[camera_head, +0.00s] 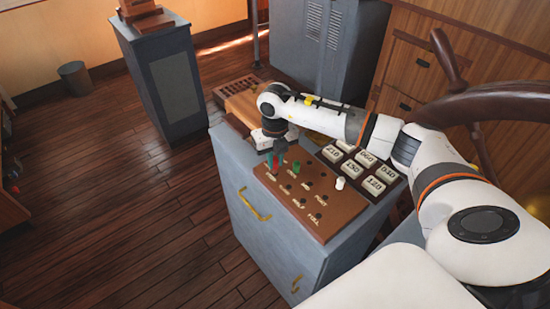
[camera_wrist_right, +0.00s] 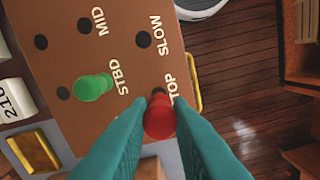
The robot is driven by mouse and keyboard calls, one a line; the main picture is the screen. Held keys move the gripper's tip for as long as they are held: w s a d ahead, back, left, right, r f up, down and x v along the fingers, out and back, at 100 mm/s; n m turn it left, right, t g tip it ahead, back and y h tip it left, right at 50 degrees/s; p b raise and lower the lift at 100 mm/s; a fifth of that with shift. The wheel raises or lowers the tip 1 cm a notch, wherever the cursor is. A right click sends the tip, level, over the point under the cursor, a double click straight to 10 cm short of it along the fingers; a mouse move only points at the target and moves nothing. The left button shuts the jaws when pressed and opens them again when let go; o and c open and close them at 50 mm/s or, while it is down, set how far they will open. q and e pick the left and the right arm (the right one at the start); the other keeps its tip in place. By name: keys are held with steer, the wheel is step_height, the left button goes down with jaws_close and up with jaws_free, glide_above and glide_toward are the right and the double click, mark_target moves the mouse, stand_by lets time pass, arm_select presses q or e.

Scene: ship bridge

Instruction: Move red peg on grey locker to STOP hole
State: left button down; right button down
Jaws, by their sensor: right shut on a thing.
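The STOP lettering (camera_wrist_right: 172,88) is partly covered by a finger. A dark spot, seemingly the STOP hole (camera_wrist_right: 157,91), shows right at the red peg's edge; I cannot tell whether the peg's lower end is inside it. My left gripper is not in view.
A green peg (camera_wrist_right: 93,88) stands by STBD, close to the fingers. A white peg (camera_head: 340,183) stands at the board's right. Number tiles (camera_head: 352,168) fill a tray behind the board. A wooden wheel (camera_head: 490,105) is beside my right arm. Open floor lies left.

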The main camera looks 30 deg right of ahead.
steer(key=shift+f, duration=0.2)
steer(key=shift+f+b, duration=0.65)
steer(key=shift+f+b, duration=0.3)
stand_by(0.3)
steer(key=c, duration=1.2)
jaws_free()
steer(key=shift+c, duration=0.2)
steer(key=shift+r+p, duration=2.3)
steer(key=shift+r, duration=1.3)
steer(key=shift+f, duration=0.1)
